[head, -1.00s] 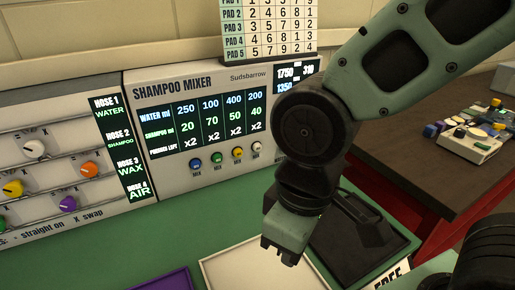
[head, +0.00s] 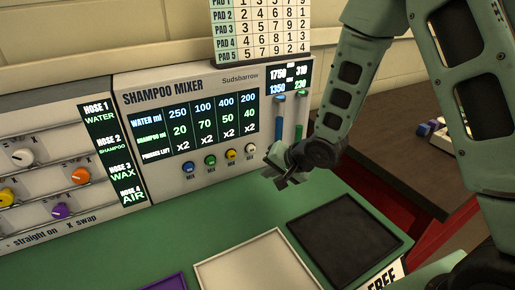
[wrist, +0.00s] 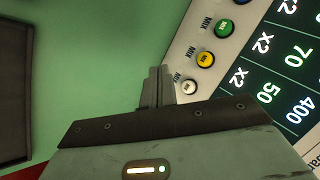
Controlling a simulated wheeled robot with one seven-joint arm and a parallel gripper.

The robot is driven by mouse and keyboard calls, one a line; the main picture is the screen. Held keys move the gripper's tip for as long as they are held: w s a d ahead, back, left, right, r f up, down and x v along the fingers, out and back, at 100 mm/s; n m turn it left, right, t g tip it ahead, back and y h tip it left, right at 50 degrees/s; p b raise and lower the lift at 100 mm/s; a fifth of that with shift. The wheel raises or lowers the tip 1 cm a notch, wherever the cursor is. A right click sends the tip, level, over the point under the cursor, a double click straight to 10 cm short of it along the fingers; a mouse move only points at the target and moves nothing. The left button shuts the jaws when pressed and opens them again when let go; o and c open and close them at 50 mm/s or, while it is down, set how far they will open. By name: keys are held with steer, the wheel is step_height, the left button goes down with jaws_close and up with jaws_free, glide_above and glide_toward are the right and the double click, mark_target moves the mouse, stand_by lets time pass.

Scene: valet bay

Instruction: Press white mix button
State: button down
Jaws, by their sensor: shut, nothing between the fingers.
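The white MIX button (head: 250,148) is at the right end of the button row on the shampoo mixer (head: 140,113). It shows partly beside my fingers in the wrist view (wrist: 188,87). My gripper (head: 268,171) is shut and empty, in front of the panel, a little below and right of the white button. In the wrist view my shut fingertips (wrist: 158,72) are just left of the button and seem apart from it. The display column above the white button reads 200, 40 and x2.
Blue (head: 188,167), green (head: 210,160) and yellow (head: 231,154) MIX buttons sit in the same row. A hose panel with colored knobs (head: 81,175) is at left. A white tray (head: 205,275) and a dark tray (head: 345,240) lie on the green counter (head: 180,232).

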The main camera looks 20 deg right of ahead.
steer(key=shift+w+d+f+m+t+y, duration=0.2)
steer(key=shift+w+d+f+m, duration=0.2)
steer(key=shift+d+m, duration=0.15)
steer(key=shift+w+d+f+m+t+y, duration=0.2)
steer(key=shift+w+d+f+m, duration=0.2)
steer(key=shift+d, duration=0.2)
steer(key=p, duration=0.1)
glide_toward(251, 153)
step_height(251, 153, down, 4)
steer(key=w+a, duration=0.1)
steer(key=a, duration=0.1)
steer(key=shift+w+a+f, duration=0.15)
steer(key=shift+w+a, duration=0.05)
steer(key=shift+w, duration=0.4)
steer(key=shift+w+p, duration=0.1)
steer(key=shift+p, duration=0.35)
stand_by(0.6)
steer(key=shift+w+a, duration=0.1)
steer(key=shift+w, duration=0.2)
steer(key=shift+w+a+p, duration=0.1)
steer(key=shift+w+p, duration=0.4)
steer(key=shift+w, duration=0.05)
stand_by(0.9)
steer(key=shift+s+d, duration=0.2)
steer(key=shift+s, duration=0.75)
